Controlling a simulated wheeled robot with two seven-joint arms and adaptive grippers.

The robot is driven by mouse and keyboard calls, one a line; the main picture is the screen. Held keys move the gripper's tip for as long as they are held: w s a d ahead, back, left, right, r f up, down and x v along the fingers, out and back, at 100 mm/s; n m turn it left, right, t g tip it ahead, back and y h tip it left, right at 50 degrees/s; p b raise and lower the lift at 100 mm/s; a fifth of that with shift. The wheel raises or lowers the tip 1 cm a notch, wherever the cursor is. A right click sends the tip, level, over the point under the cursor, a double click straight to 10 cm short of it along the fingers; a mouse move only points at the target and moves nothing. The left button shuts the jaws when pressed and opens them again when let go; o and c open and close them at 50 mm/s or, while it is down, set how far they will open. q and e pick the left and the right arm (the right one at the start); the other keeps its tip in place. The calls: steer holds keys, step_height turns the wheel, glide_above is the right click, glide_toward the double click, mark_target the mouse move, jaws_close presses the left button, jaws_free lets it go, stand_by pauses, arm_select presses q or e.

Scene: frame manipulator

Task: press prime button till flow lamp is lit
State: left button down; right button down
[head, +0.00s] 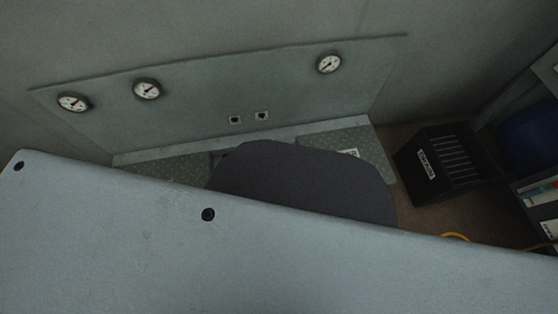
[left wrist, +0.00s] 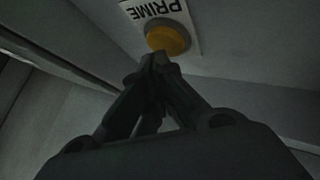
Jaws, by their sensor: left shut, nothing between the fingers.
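In the left wrist view, an amber round prime button (left wrist: 168,38) sits on a pale panel beside a white label (left wrist: 158,9) reading PRIME, which appears upside down. My left gripper (left wrist: 160,58) is shut and empty. Its fingertips are right at the button's lower edge in the picture; I cannot tell whether they touch it or how far the button is pushed in. The button does not show in the head view. I see no flow lamp that I can identify in either view. My right gripper is in neither view.
In the head view, a large pale blue-grey surface (head: 120,230) and a dark rounded shape (head: 300,180) hide much of the scene. Behind are a grey panel (head: 240,85) with gauges (head: 147,89) and a black vented box (head: 445,160). A yellow cable (head: 455,237) lies at the right.

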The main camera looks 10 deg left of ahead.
arm_select(q)
steer(key=shift+f+b, duration=0.4)
steer(key=shift+f, duration=0.05)
stand_by(0.7)
steer(key=shift+s+r, duration=0.1)
steer(key=shift+r, duration=0.05)
steer(key=shift+r+p, duration=0.7)
steer(key=shift+p, duration=0.2)
steer(key=shift+r+p, duration=2.45)
steer(key=shift+r, duration=0.1)
steer(key=shift+d, duration=0.1)
